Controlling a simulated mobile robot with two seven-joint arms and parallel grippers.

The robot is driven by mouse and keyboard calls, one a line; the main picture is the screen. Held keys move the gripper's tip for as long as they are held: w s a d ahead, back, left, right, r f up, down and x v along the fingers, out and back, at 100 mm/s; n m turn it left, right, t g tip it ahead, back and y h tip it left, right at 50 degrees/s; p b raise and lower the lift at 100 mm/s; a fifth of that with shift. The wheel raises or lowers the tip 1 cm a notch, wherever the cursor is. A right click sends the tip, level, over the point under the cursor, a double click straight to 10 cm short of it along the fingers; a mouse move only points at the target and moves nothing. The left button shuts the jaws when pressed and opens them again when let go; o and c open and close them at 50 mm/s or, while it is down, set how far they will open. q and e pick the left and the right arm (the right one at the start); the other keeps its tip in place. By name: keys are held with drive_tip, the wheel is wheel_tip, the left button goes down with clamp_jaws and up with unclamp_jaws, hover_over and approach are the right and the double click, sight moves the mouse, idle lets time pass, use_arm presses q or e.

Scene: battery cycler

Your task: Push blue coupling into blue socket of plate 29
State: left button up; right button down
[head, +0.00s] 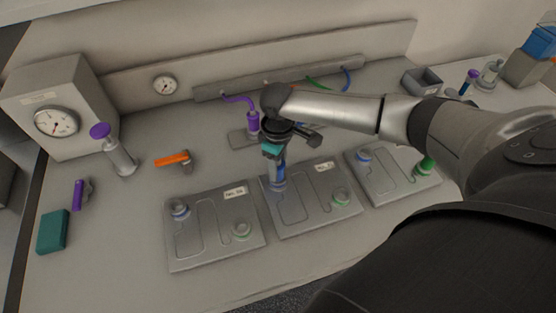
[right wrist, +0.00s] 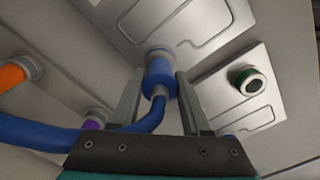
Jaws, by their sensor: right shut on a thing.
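My right gripper (head: 276,166) points down over the middle plate (head: 312,208), at its back-left corner. It is shut on the blue coupling (head: 280,176). In the right wrist view the blue coupling (right wrist: 160,75) sits between the two fingers, with a blue hose curving away to the left. Its front end meets or nearly meets the socket (right wrist: 157,52) on the plate; I cannot tell how deep it sits. The coupling largely hides the socket. The plate's label is too small to read surely. My left gripper is not in view.
A left plate (head: 214,230) and a right plate (head: 395,178) flank the middle one. The right plate carries a green coupling (head: 428,164). My right arm covers the right side of the bench.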

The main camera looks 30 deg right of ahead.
drive_tip(key=shift+f, duration=0.3)
unclamp_jaws()
idle(0.6)
drive_tip(key=shift+r, duration=0.15)
wheel_tip(320, 180, up, 15)
drive_tip(key=p, duration=0.1)
drive_tip(key=shift+s, duration=0.1)
